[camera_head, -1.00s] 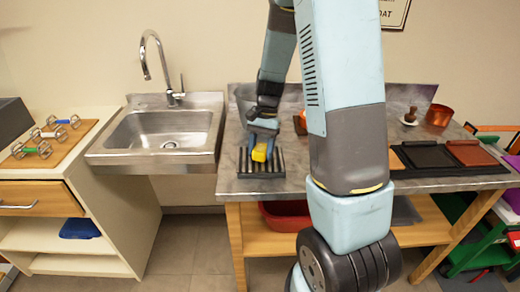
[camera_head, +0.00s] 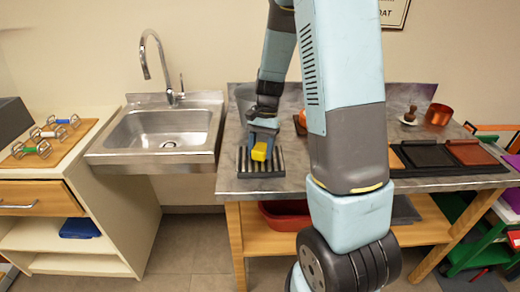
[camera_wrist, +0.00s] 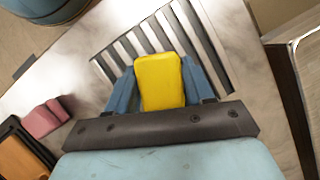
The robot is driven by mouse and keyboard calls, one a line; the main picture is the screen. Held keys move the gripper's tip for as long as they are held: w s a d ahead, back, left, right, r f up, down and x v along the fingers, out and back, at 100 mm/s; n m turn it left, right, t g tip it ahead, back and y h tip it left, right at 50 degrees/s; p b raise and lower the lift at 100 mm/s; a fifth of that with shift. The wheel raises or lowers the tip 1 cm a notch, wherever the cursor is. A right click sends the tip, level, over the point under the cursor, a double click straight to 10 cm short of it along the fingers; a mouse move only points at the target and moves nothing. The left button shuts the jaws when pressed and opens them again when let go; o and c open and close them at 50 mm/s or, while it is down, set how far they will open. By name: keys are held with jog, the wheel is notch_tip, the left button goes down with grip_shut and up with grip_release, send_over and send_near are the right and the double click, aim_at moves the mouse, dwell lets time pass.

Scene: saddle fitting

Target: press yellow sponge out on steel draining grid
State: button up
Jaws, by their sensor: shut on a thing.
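The yellow sponge (camera_head: 259,152) is held between the two blue fingers of my gripper (camera_head: 262,142). It also shows in the wrist view (camera_wrist: 160,80), with my gripper's fingers (camera_wrist: 160,88) touching its two sides. The steel draining grid (camera_head: 244,164) has dark gaps between its bars and lies on the grey counter's front left part. The sponge is over the grid. In the wrist view the grid's bars (camera_wrist: 125,47) show beyond and beside the sponge. I cannot tell whether the sponge touches the bars.
A steel sink (camera_head: 165,128) with a tall tap stands left of the counter (camera_head: 232,185). A pink block (camera_wrist: 45,118) lies on the counter in the wrist view. Dark and brown trays (camera_head: 428,156) and a copper pot (camera_head: 439,115) are at the right. My arm hides the counter's middle.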

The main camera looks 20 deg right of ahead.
jog(key=shift+r, duration=3.45)
jog(key=shift+s+a, duration=0.1)
